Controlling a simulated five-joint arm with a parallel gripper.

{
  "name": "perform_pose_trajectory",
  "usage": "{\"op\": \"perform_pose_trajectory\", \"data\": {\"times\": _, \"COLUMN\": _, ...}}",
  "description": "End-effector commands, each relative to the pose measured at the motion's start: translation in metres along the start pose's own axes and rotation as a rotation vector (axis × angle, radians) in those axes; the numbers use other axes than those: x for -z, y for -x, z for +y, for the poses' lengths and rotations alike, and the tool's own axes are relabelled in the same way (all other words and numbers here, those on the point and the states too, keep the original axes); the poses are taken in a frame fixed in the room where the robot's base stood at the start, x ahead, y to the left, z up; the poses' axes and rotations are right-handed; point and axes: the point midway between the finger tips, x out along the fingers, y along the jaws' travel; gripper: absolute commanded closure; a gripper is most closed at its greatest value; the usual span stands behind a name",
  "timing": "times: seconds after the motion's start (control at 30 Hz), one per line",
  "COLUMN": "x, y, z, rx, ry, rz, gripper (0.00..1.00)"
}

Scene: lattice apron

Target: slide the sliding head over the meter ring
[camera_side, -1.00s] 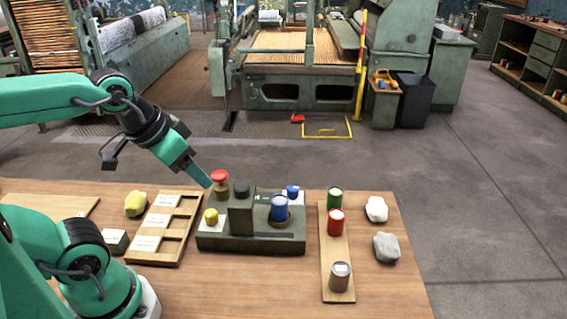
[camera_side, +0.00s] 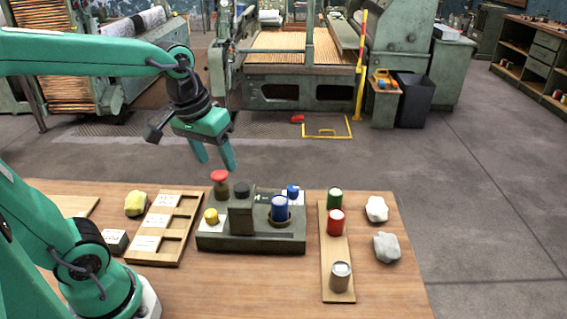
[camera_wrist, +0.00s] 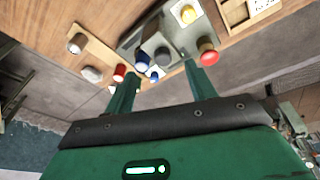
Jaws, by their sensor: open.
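The grey-green fixture (camera_side: 250,243) sits mid-table. Its upright block with a black knob, which looks like the sliding head (camera_side: 241,215), stands left of a blue cylinder (camera_side: 279,209). A brownish ring, apparently the meter ring (camera_side: 279,222), surrounds the cylinder's foot. The head stands beside the ring, not over it. The wrist view also shows the head (camera_wrist: 152,42). My gripper (camera_side: 216,164) is open and empty, pointing down above and behind the fixture, near the red knob (camera_side: 219,177). Both fingers show apart in the wrist view (camera_wrist: 163,85).
A yellow knob (camera_side: 211,216) and small blue knob (camera_side: 292,191) are on the fixture. A wooden tray (camera_side: 140,255) lies left. A board (camera_side: 337,285) with green, red and grey cylinders stands right, beside two stones (camera_side: 386,247). Bare table lies in front.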

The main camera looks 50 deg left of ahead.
Motion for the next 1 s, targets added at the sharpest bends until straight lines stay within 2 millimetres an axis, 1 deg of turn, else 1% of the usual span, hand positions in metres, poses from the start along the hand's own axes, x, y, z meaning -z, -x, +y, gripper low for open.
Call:
{"op": "perform_pose_trajectory", "data": {"times": 0.03, "x": 0.007, "y": -0.004, "z": 0.001, "rx": 0.01, "ry": 0.032, "rz": -0.027, "gripper": 0.44}}
{"op": "perform_pose_trajectory", "data": {"times": 0.2, "x": 0.026, "y": -0.017, "z": 0.004, "rx": 0.043, "ry": 0.145, "rz": -0.107, "gripper": 0.44}}
{"op": "perform_pose_trajectory", "data": {"times": 0.4, "x": 0.043, "y": -0.033, "z": 0.005, "rx": 0.081, "ry": 0.254, "rz": -0.179, "gripper": 0.44}}
{"op": "perform_pose_trajectory", "data": {"times": 0.63, "x": 0.051, "y": -0.041, "z": 0.006, "rx": 0.103, "ry": 0.309, "rz": -0.213, "gripper": 0.44}}
{"op": "perform_pose_trajectory", "data": {"times": 0.87, "x": 0.052, "y": -0.042, "z": 0.006, "rx": 0.104, "ry": 0.311, "rz": -0.215, "gripper": 0.44}}
{"op": "perform_pose_trajectory", "data": {"times": 1.0, "x": 0.05, "y": -0.048, "z": 0.006, "rx": 0.105, "ry": 0.311, "rz": -0.217, "gripper": 0.44}}
